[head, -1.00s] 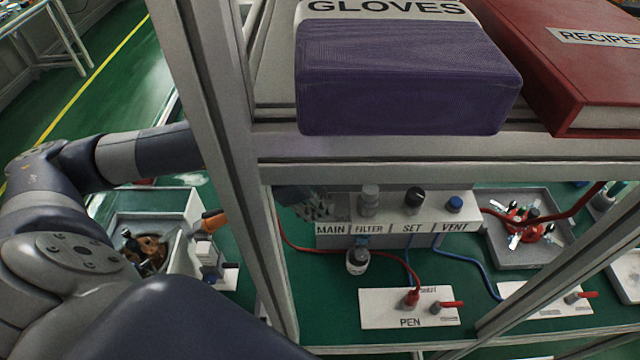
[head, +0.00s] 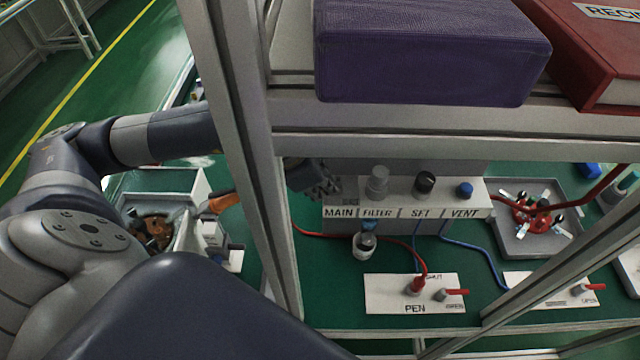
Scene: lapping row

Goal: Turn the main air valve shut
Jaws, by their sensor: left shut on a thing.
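The air panel (head: 480,199) stands under the shelf, with labels MAIN, FILTER, SET and VENT along its front edge. My left gripper (head: 328,188) reaches in behind the shelf post and is shut at the MAIN position, at the panel's left end. The main air valve there is hidden by the gripper's fingers, so its handle angle cannot be seen. My right gripper is not in view.
A shelf post (head: 238,150) and shelf edge (head: 420,134) frame the opening. The purple gloves box (head: 430,55) and red recipes binder (head: 570,50) lie above. A PEN plate (head: 385,300) with a red-handled valve sits in front. A grey tray (head: 535,248) stands right.

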